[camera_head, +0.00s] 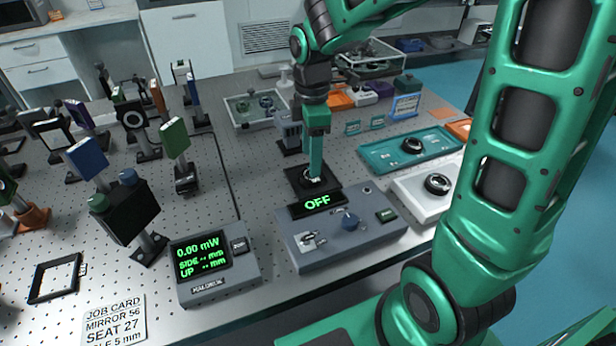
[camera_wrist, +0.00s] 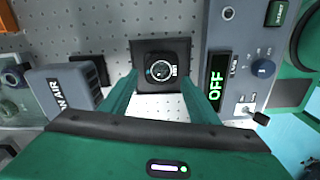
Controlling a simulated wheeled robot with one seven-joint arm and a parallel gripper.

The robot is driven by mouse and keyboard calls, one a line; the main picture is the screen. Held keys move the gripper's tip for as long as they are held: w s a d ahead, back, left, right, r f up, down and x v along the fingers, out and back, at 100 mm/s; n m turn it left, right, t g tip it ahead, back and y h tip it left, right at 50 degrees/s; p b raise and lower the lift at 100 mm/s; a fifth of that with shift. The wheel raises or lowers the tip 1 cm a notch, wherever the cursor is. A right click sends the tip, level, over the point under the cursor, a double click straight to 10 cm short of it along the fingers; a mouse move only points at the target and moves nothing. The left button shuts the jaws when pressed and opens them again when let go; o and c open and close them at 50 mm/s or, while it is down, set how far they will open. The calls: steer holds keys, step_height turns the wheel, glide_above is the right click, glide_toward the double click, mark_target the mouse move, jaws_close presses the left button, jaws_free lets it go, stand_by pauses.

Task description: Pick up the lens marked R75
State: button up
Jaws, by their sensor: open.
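A round black-rimmed lens (camera_wrist: 158,71) sits on a dark square base (camera_wrist: 145,48) in the wrist view. It carries small white marking that I cannot read for certain as R75. In the head view this lens (camera_head: 309,181) is partly hidden behind my gripper (camera_head: 315,172), which points down right over it. In the wrist view the two fingers of my gripper (camera_wrist: 160,76) are apart, one on each side of the base's near part, with nothing between them held. Two other round black-rimmed pieces lie on the teal tray (camera_head: 385,160) and the white tray (camera_head: 410,190); their markings are unreadable.
A grey control box (camera_head: 340,240) with an OFF display stands close in front of the base. A grey ON AIR box (camera_wrist: 62,92) is left of my fingers. A power meter (camera_head: 213,262) and several post-mounted optics stand to the left on the perforated table (camera_head: 240,180).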

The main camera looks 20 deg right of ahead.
steer(key=f, duration=0.4)
steer(key=shift+s+d+f, duration=0.1)
steer(key=shift+d+f, duration=0.2)
steer(key=shift+f, duration=0.1)
steer(key=c, duration=0.8)
steer(key=shift+c, duration=0.2)
